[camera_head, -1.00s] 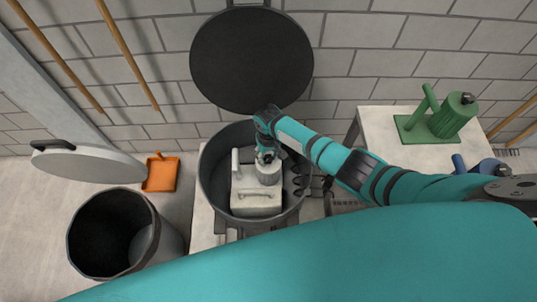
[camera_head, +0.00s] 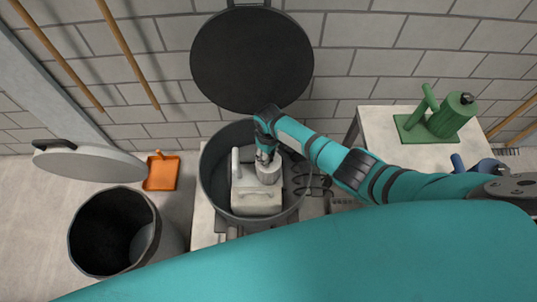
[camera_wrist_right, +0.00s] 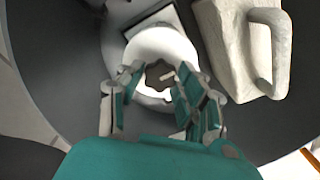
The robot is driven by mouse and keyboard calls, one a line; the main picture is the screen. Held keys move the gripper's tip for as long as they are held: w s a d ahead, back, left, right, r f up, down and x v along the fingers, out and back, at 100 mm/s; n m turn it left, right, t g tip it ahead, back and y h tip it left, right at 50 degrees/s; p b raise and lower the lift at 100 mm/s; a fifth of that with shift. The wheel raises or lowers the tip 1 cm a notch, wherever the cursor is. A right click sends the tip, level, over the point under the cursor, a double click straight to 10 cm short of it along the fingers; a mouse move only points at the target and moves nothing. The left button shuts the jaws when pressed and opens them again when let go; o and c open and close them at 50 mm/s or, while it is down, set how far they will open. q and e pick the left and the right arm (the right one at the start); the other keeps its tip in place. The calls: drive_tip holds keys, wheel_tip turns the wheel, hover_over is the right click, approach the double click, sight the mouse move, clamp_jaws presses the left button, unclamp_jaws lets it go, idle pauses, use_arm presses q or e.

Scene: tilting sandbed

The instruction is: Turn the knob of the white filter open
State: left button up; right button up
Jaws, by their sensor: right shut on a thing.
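The white filter (camera_head: 268,172) stands inside a round dark grey vessel (camera_head: 211,190). In the right wrist view it is a bright white cylinder (camera_wrist_right: 170,50) with a dark lobed knob (camera_wrist_right: 158,74) on its end. A short pale marker shows on the knob. My right gripper (camera_head: 265,155) reaches down into the vessel at the top of the filter. In the right wrist view the fingers of my right gripper (camera_wrist_right: 155,88) are on both sides of the knob and shut on it. My left gripper is not in view.
A pale block with a handle (camera_head: 257,201) stands beside the filter in the vessel. The vessel's round dark lid (camera_head: 252,60) is raised at the back. A green filter (camera_head: 453,115) stands on the right table. A black bin (camera_head: 112,235) and orange dustpan (camera_head: 161,172) are at left.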

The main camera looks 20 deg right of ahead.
drive_tip(key=o, duration=1.1)
drive_tip(key=shift+o, duration=0.2)
drive_tip(key=shift+r, duration=0.15)
wheel_tip(320, 180, up, 12)
